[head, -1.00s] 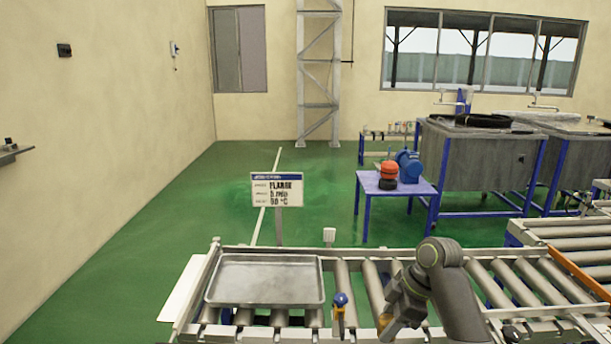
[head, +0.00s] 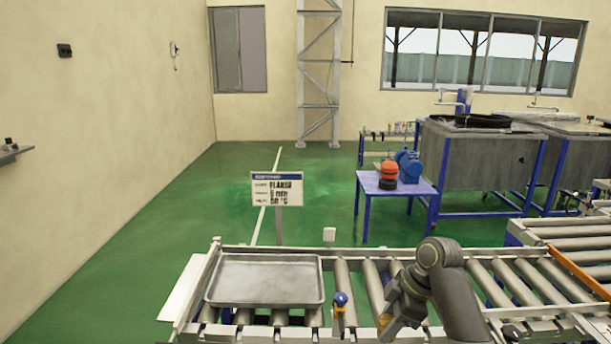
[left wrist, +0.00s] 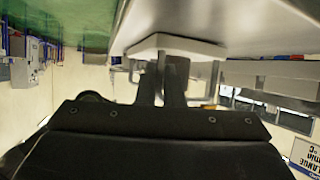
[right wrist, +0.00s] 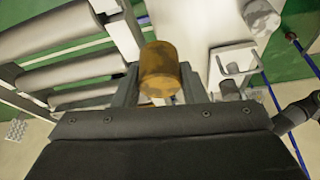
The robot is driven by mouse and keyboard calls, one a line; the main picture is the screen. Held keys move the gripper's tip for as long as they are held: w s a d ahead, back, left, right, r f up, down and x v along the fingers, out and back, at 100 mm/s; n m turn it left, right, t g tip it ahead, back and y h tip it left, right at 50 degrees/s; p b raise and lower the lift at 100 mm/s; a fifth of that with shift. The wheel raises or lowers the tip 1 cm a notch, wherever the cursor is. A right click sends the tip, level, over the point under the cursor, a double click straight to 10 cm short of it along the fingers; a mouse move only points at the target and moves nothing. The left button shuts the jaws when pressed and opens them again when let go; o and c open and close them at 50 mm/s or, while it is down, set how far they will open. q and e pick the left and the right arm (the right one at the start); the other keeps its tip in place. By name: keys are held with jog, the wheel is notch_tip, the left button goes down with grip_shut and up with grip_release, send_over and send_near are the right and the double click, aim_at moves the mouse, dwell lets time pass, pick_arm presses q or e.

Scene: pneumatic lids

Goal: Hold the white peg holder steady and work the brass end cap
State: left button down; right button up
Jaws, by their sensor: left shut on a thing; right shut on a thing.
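The brass end cap (right wrist: 160,72) is a worn golden cylinder between the two fingers of my right gripper (right wrist: 158,85) in the right wrist view. That gripper is shut on it. In the head view my right gripper (head: 388,326) is low, right of centre, over the conveyor's near side. In the left wrist view my left gripper (left wrist: 172,82) is shut on a white flat-edged piece (left wrist: 178,46), which looks like the white peg holder. The fingers hide part of it. My left gripper does not show in the head view.
A metal tray (head: 265,281) lies on the roller conveyor (head: 345,283). A blue-topped brass fitting (head: 340,312) stands near its front, left of my right gripper. A sign (head: 277,189) stands behind. A blue table (head: 395,186) and grey tanks (head: 478,165) are farther back.

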pick_arm(q)
jog(key=shift+s+a+f, duration=0.1)
jog(key=shift+s+f, duration=0.05)
jog(key=shift+f, duration=0.2)
jog(key=c, duration=1.6)
grip_release()
jog(key=shift+o, duration=0.6)
jog(key=shift+r, duration=0.15)
jog(key=shift+r, duration=0.1)
